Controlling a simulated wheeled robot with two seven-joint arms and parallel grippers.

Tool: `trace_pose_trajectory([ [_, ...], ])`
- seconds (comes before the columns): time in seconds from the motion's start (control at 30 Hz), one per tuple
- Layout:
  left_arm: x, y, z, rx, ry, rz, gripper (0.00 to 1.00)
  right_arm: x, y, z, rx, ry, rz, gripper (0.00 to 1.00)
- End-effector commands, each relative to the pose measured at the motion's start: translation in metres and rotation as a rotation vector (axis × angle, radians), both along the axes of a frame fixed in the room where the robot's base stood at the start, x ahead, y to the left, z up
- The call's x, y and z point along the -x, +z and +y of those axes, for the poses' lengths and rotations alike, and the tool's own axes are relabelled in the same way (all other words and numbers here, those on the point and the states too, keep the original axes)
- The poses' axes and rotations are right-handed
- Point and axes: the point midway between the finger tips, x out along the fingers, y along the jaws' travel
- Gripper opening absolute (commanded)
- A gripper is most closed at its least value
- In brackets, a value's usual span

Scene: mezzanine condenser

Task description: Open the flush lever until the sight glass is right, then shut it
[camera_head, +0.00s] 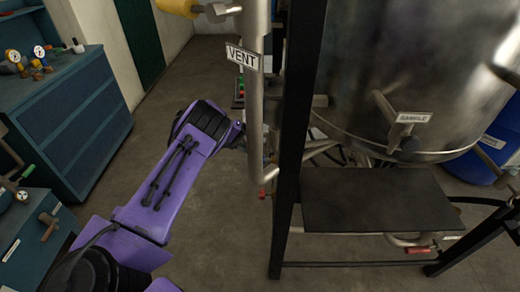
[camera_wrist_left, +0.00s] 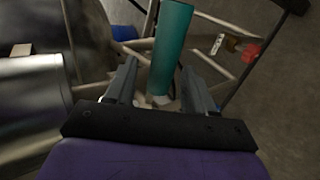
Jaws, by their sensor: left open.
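My left gripper (camera_wrist_left: 160,68) is open in the left wrist view, its two fingers on either side of a teal cylinder (camera_wrist_left: 172,45). The cylinder shows between or beyond the fingers; contact cannot be told. In the head view my purple left arm reaches to the grey vent pipe, which hides the fingertips. A red-handled lever (camera_head: 417,250) sits low under the dark step, beside a small label too small to read. A red part (camera_head: 262,195) is at the vent pipe's foot. I cannot tell which is the flush lever, or identify the sight glass. My right gripper is not in view.
The vent pipe (camera_head: 254,110) and a black upright (camera_head: 293,130) stand close to my left arm. A large steel tank (camera_head: 430,60) and dark step (camera_head: 375,200) fill the right. A blue cabinet (camera_head: 75,115) stands left. Floor between is clear.

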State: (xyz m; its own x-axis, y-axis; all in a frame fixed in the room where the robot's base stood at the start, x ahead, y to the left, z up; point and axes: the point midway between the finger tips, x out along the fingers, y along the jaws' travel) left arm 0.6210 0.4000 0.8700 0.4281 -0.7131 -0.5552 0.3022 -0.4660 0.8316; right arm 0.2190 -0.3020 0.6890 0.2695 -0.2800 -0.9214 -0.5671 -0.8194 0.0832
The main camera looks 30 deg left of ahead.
Motion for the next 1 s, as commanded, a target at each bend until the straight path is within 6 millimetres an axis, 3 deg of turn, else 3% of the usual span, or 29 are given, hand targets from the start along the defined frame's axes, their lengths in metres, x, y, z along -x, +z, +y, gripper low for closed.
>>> trace_pose_trajectory([
  [0.1,0.012,0.015,0.023,0.0,0.003,-0.002,0.54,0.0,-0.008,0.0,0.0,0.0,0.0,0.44],
  [0.3,0.027,0.035,0.047,0.001,0.001,-0.001,0.54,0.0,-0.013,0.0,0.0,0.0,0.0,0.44],
  [1.0,0.031,0.039,0.052,0.0,0.0,0.0,0.54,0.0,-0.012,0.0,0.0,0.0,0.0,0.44],
])
